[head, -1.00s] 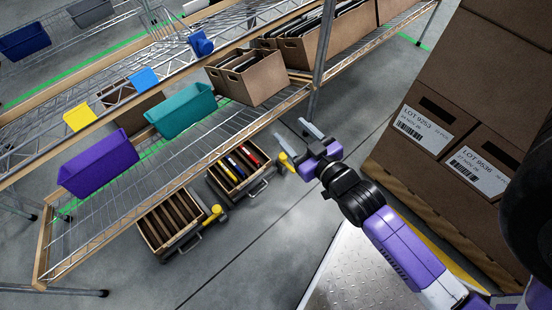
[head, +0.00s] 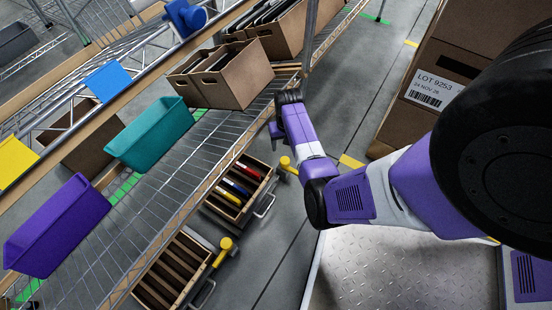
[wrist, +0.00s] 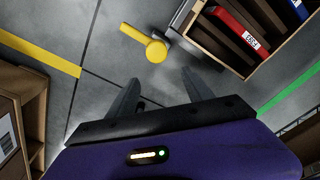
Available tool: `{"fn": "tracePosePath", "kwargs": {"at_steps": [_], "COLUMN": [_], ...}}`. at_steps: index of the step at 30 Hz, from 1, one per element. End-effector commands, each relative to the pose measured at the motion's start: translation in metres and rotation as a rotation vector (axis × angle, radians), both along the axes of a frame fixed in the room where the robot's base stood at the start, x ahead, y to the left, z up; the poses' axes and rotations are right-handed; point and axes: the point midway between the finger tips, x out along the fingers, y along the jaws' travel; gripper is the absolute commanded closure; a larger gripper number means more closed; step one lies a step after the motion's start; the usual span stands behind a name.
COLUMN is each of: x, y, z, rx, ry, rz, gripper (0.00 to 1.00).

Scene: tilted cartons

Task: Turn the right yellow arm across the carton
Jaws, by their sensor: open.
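The right yellow arm (head: 287,163) sits at the right corner of the tilted carton (head: 211,207) of coloured folders. In the wrist view the yellow arm (wrist: 148,43) has a round hub near the corner of the carton (wrist: 224,52), and its bar points up and left, away from the carton's opening. My gripper (wrist: 160,80) is open and empty, with its fingertips pointing toward the arm and apart from it. In the head view my gripper (head: 277,129) is just above the right yellow arm, its fingers mostly hidden.
A second carton (head: 171,272) with brown dividers and its own yellow arm (head: 226,244) stands to the lower left. The wire shelf with bins (head: 150,140) and a brown box (head: 243,80) is close on the left. Stacked cartons (head: 412,100) stand right. Floor between is clear.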

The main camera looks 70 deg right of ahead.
Motion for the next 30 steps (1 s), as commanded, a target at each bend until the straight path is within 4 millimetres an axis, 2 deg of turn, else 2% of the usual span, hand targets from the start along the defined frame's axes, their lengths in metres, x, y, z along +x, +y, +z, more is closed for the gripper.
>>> {"fn": "tracePosePath", "kwargs": {"at_steps": [3,7,15,21,30], "x": [-0.009,-0.011,-0.012,-0.012,-0.011], "y": [0.015,0.019,0.019,0.018,0.018], "z": [-0.002,-0.011,-0.053,-0.075,-0.080], "rx": [0.058,0.075,0.074,0.072,0.070], "ry": [0.038,0.048,0.048,0.047,0.046], "rz": [0.002,0.002,0.002,0.002,0.002], "gripper": [0.41,0.41,0.41,0.41,0.41]}}
